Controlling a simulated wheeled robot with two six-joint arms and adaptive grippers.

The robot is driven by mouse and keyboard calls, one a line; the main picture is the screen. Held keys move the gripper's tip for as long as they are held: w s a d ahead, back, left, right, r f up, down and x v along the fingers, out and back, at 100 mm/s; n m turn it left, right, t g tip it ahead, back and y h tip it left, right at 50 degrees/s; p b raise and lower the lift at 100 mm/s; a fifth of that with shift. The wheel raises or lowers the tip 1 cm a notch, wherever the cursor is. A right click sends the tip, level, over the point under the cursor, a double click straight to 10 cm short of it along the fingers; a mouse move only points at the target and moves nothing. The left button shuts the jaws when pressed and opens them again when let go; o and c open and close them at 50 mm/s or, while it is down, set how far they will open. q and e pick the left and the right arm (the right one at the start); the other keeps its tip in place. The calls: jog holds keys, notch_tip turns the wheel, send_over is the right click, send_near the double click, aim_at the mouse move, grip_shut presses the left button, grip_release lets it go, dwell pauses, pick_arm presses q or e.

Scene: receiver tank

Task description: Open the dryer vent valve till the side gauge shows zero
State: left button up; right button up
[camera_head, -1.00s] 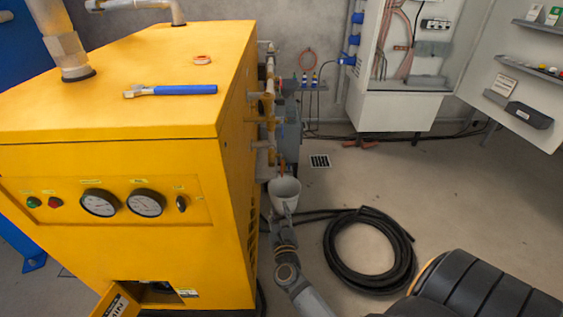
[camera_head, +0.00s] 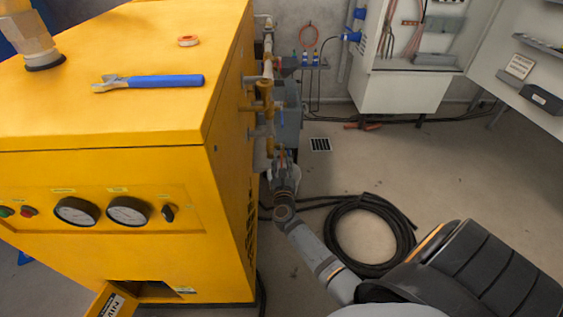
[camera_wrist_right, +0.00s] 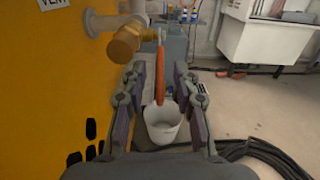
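The yellow dryer (camera_head: 120,100) fills the left of the head view, with pipes and brass-coloured valves (camera_head: 263,92) along its right side. In the right wrist view a brass valve body (camera_wrist_right: 125,43) stands out from the yellow panel near a label reading "VENT" (camera_wrist_right: 52,4). An orange lever (camera_wrist_right: 160,75) hangs from it. My right gripper (camera_wrist_right: 161,72) is open, with one finger on each side of the lever and gaps visible. It also shows in the head view (camera_head: 285,162). A white cup (camera_wrist_right: 163,125) is below the lever. I cannot make out a side gauge. My left gripper is not in view.
Two round gauges (camera_head: 128,211) sit on the dryer's front panel. A blue-handled tool (camera_head: 165,81) and a tape roll (camera_head: 188,41) lie on its top. A coiled black hose (camera_head: 371,236) lies on the floor at right. A white cabinet (camera_head: 400,90) stands behind.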

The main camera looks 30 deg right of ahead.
jog(key=shift+w+d, duration=0.35)
jog(key=shift+w, duration=0.2)
grip_shut()
